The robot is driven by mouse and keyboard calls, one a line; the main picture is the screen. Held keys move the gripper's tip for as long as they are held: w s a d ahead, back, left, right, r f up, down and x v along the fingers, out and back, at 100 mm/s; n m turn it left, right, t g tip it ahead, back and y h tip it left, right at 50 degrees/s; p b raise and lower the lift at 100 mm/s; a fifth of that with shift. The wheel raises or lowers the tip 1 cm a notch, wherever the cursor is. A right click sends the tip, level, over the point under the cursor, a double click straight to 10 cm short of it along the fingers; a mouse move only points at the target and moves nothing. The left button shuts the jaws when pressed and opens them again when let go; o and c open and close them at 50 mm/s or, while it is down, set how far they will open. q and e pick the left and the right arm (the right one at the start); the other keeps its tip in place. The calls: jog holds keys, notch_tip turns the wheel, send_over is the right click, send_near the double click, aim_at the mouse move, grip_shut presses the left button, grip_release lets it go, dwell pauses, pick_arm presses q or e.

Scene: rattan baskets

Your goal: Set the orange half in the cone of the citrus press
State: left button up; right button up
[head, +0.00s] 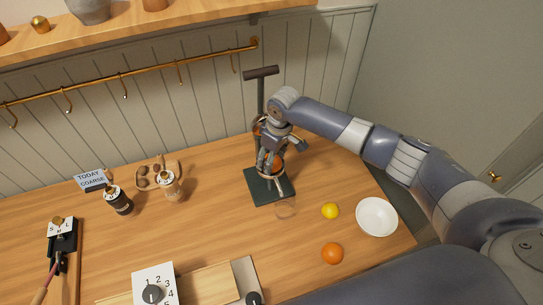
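The citrus press (257,190) stands on the wooden counter, with a dark green base, an upright post and a brown handle on top. My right gripper (270,163) points down at the press, in front of its post and over its middle. Orange or copper-coloured patches show around the fingers, but I cannot tell the orange half from the press's cone there. The fingers and the press overlap, so the grip is unclear. A clear glass (286,208) stands at the front of the press base. My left gripper is not in view.
A lemon (331,211), a whole orange (333,253) and a white bowl (377,217) are to the right. Two jars (118,200) (170,187) and a small sign (91,179) stand left. The counter left of the press has free room.

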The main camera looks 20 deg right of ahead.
jog(key=shift+f, duration=0.4)
jog(key=o, duration=1.1)
jog(key=shift+r, duration=0.55)
jog(key=r, duration=0.3)
jog(key=s+r, duration=0.1)
jog(key=r, duration=0.3)
jog(key=d+r, duration=0.1)
jog(key=r, duration=0.2)
jog(key=shift+s+d+r, duration=0.1)
jog(key=shift+s+r, duration=0.1)
jog(key=shift+r, duration=0.15)
